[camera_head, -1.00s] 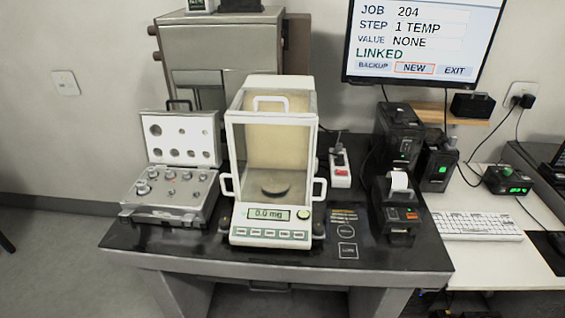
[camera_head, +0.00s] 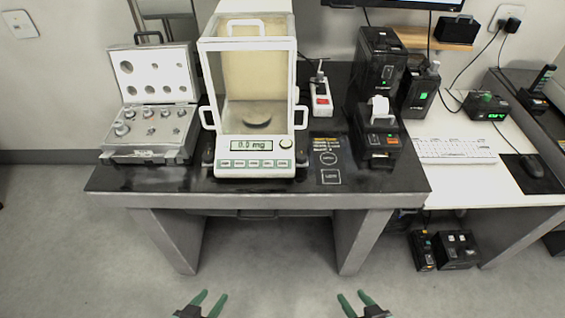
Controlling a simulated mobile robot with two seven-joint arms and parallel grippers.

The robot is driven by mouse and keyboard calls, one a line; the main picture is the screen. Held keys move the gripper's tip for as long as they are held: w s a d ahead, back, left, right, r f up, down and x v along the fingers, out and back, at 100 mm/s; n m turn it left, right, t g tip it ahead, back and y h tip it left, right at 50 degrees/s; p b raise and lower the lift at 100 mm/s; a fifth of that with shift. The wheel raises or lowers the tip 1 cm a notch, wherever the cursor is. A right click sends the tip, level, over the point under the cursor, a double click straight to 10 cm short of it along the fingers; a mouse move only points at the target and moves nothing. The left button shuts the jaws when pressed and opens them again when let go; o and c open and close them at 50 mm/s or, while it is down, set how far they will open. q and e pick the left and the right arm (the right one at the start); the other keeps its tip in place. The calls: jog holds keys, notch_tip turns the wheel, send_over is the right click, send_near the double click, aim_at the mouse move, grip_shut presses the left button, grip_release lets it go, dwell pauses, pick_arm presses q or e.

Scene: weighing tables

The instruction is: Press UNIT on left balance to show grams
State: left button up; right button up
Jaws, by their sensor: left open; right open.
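The balance (camera_head: 255,160), a white unit with a glass draft shield, stands on the dark weighing table (camera_head: 410,192). Its display (camera_head: 251,145) reads 0.0 mg. A row of several small green-grey buttons (camera_head: 253,163) runs below the display; their labels are too small to read. The pan (camera_head: 256,115) inside looks empty. My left gripper (camera_head: 209,297) is open and empty at the bottom of the view, in front of and below the table. My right gripper (camera_head: 352,298) is open and empty to its right, also away from the table.
An open case of weights (camera_head: 150,155) stands left of the balance. A printer (camera_head: 379,140) and a power strip (camera_head: 320,97) stand to its right. A white desk with a keyboard (camera_head: 455,151) adjoins on the right. The floor before the table is clear.

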pick_arm(q)
grip_shut()
dwell(1.5)
